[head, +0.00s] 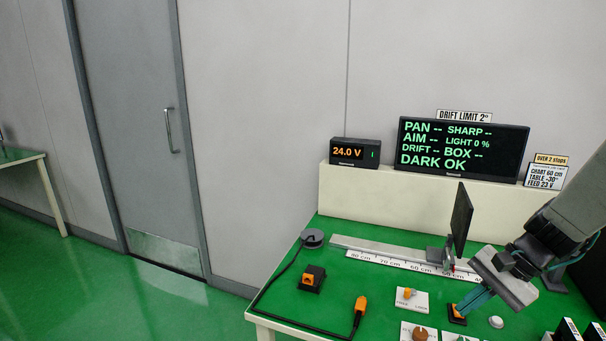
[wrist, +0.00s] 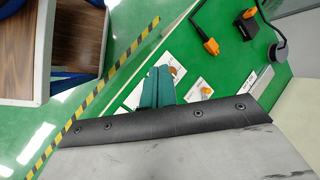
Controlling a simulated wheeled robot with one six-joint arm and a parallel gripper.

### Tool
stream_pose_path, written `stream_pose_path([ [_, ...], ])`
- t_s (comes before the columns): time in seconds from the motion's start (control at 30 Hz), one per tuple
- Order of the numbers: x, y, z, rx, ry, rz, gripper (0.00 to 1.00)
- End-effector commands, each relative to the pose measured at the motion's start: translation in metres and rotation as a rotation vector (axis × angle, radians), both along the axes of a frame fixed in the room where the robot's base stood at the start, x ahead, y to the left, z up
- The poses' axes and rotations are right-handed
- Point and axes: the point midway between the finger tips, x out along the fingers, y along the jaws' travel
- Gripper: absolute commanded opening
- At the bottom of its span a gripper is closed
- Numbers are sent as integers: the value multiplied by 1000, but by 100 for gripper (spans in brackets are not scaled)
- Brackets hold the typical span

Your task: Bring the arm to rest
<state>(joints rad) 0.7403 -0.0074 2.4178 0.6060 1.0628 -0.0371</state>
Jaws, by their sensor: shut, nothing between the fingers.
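My gripper (head: 468,306) is at the lower right of the head view, low over the green-topped bench (head: 335,287). Its teal fingers are together with nothing between them. In the head view the fingertips overlap a small black block with an orange top (head: 457,314); I cannot tell whether they touch it. In the wrist view the teal fingers (wrist: 153,80) show past a dark padded edge, over white cards on the bench.
A dark upright panel (head: 461,222) stands by a ruled rail (head: 398,262). An orange connector (head: 360,304) lies on a black cable. A display (head: 462,148) and voltage box (head: 355,152) stand behind. Yellow-black tape (wrist: 95,95) crosses the wrist view. The bench's left part has some free room.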

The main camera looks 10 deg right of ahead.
Motion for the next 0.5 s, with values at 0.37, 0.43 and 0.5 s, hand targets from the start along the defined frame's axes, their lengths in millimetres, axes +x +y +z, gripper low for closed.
stream_pose_path([
  [0.37,-86,87,72,-420,3,714,0],
  [0.43,-97,95,83,-500,-24,808,0],
  [0.5,-106,103,92,-567,-65,886,0],
])
